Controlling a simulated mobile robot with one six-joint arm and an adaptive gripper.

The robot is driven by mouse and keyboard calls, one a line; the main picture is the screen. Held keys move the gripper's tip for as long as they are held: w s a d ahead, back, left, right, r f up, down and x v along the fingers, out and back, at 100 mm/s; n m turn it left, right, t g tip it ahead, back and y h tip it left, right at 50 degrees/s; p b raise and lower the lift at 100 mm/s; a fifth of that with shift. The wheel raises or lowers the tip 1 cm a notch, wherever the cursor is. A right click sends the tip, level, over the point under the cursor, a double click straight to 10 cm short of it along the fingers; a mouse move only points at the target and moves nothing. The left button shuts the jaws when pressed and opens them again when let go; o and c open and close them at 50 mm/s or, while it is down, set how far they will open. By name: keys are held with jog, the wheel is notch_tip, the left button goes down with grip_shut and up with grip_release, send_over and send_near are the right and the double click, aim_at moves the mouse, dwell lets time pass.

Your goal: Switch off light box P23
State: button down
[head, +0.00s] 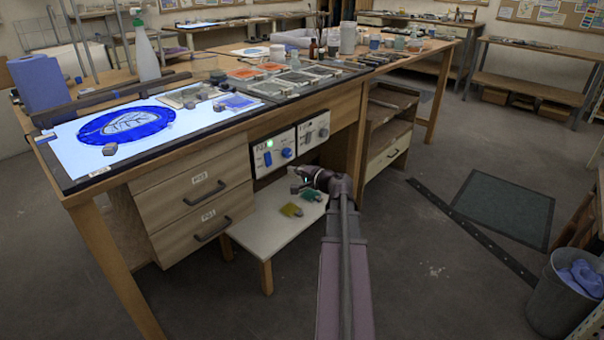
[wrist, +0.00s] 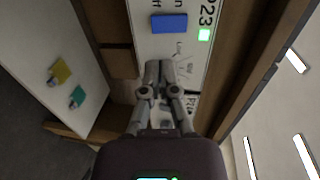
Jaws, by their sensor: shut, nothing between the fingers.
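The light box (head: 72,163) glows bright white on the workbench at the left, with a blue painted oval on it. Its control panel, marked P23 in the wrist view (wrist: 146,43), is set in the bench front (head: 260,171). The panel bears a lit green lamp (wrist: 204,35) and a blue rocker switch (wrist: 169,23). My gripper (wrist: 160,70) is shut and empty. In the wrist view its fingertips lie below the blue switch and partly cover a dial. In the head view my gripper (head: 298,180) is in front of the panels, above the low shelf. Contact cannot be told.
A second panel (head: 314,132) sits right of P23. A low white shelf (head: 262,222) with yellow and green pieces lies below. Wooden drawers (head: 195,185) are to the left.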

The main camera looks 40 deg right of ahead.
aim_at(269, 165)
jog(key=w, duration=0.3)
jog(key=w+f+b, duration=0.1)
jog(key=w, duration=0.5)
jog(key=shift+w+a+f, duration=0.1)
jog(key=shift+a+f, duration=0.15)
jog(key=shift+a, duration=0.1)
jog(key=shift+w+f+b, duration=0.2)
jog(key=shift+w+b, duration=0.1)
jog(key=shift+b, duration=0.05)
jog(key=shift+s+r, duration=0.1)
jog(key=shift+r, duration=0.05)
jog(key=shift+s, duration=0.45)
jog(key=s+d+f+b, duration=0.1)
jog(key=s+f+b, duration=0.1)
jog(key=s, duration=1.1)
jog(key=shift+f, duration=0.15)
